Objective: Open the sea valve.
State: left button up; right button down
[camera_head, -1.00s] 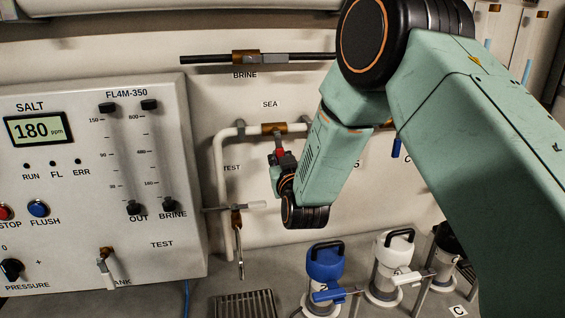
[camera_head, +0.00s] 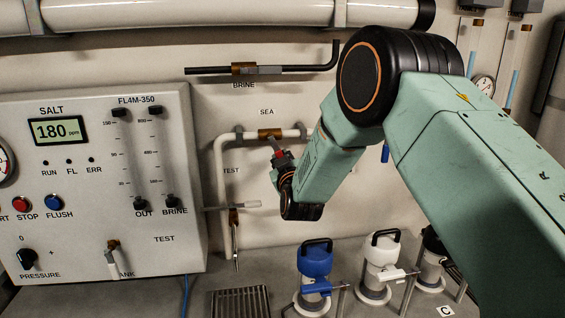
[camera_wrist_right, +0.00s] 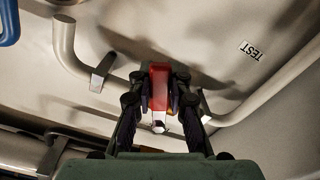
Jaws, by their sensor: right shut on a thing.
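The sea valve (camera_head: 270,134) is a brass body on the white pipe, under the word SEA in the head view. Its lever (camera_head: 274,145) slants down and to the right from the body, across the line of the pipe. My right gripper (camera_head: 283,160) is shut on the lever's red grip (camera_wrist_right: 159,82), which shows between the two fingers in the wrist view. The valve body is mostly hidden behind the gripper there. My left gripper is in neither view.
The control panel (camera_head: 100,215) stands at the left. The brine valve (camera_head: 245,69) sits above, and the test valve (camera_head: 234,215) hangs close below left of my gripper. Blue-topped (camera_head: 315,262) and white-topped (camera_head: 382,252) canisters stand on the bench below my arm.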

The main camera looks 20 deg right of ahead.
jog(key=shift+s+d+n+p, duration=0.25)
jog(key=shift+d+n+p, duration=0.2)
jog(key=shift+n, duration=0.65)
jog(key=shift+s+d+r+n+p, duration=0.1)
jog(key=shift+d+r+n+p, duration=0.3)
jog(key=shift+r+n+p, duration=1.1)
jog(key=shift+s+d+r+n+p, duration=0.1)
jog(key=shift+d+r+n+p, duration=0.2)
jog(key=shift+n+p, duration=1.4)
jog(key=shift+s+d+r+n+p, duration=0.1)
jog(key=shift+d+r+n+p, duration=0.55)
jog(key=shift+n, duration=2.05)
jog(key=shift+a+r, duration=0.2)
jog(key=shift+w+r, duration=0.1)
jog(key=shift+r, duration=0.05)
